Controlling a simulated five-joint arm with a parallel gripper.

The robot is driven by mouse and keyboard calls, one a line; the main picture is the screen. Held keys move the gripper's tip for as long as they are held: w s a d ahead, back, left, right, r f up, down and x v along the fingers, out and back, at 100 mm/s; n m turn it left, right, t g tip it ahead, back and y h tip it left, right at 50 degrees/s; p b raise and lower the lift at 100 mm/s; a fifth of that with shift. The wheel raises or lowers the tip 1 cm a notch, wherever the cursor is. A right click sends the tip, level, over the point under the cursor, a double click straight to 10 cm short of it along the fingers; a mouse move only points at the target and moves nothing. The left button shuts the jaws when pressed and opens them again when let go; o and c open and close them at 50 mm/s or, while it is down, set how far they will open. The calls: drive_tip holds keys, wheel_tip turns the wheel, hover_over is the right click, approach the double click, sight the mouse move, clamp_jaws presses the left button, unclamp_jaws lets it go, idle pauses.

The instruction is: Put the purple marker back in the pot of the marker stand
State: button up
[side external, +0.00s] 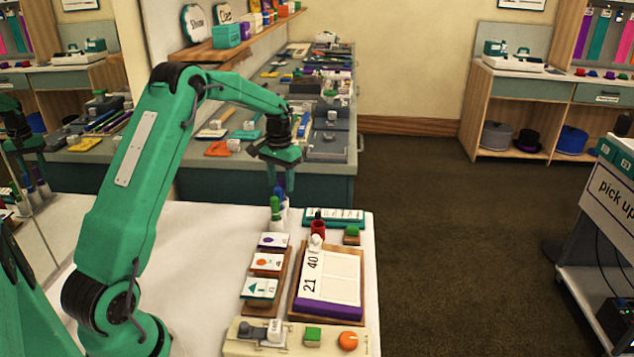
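My gripper (281,178) points down above the back of the white table, over a small group of upright markers. Two green fingers show, but at this size I cannot tell whether they are apart or closed on something. A green-topped marker (275,205) stands upright below the fingers. A dark blue or purple top (280,192) shows just behind it, close under the fingertips. I cannot tell whether this is the purple marker, or whether it touches the gripper. The pot of the marker stand is not clearly visible.
A red cup (318,228) and a white figure stand right of the markers. A board with a white sheet (330,278), picture cards (268,262) and a cream tray (240,345) lie in front. A cluttered counter (330,168) stands behind. The table's left side is clear.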

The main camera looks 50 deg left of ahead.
drive_tip(key=shift+r, duration=0.1)
drive_tip(key=shift+r, duration=3.85)
drive_tip(key=shift+s+d+r, duration=0.1)
drive_tip(key=shift+d+r, duration=0.1)
drive_tip(key=s+d+r+m+t, duration=0.1)
drive_tip(key=s+d+r, duration=0.4)
drive_tip(key=d, duration=0.2)
drive_tip(key=s+d+r+m+t, duration=0.1)
drive_tip(key=s+d+r+t, duration=0.1)
drive_tip(key=s+d+r, duration=0.45)
drive_tip(key=s+d+f+m+t, duration=0.1)
drive_tip(key=s+d+f, duration=0.3)
drive_tip(key=s+d, duration=0.7)
drive_tip(key=s+t, duration=0.1)
drive_tip(key=s, duration=0.3)
drive_tip(key=shift+m+t, duration=0.3)
